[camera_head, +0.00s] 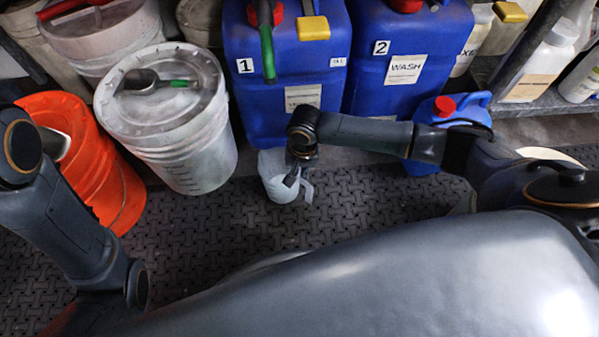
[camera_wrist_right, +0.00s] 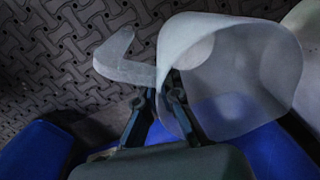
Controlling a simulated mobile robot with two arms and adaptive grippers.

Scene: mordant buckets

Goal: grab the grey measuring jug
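The grey measuring jug (camera_head: 276,178), pale and translucent, stands on the dark floor mat in front of blue container 1 in the head view. In the right wrist view the jug (camera_wrist_right: 252,75) fills the upper right, with its open-ended, hooked handle (camera_wrist_right: 122,62) pointing left. My right gripper (camera_head: 294,177) is at the jug's handle side.
Blue container 1 (camera_head: 245,97) and blue container 2 (camera_head: 400,65) stand behind the jug. A smaller blue can (camera_head: 448,108) is to the right. The mat (camera_head: 200,245) between is clear.

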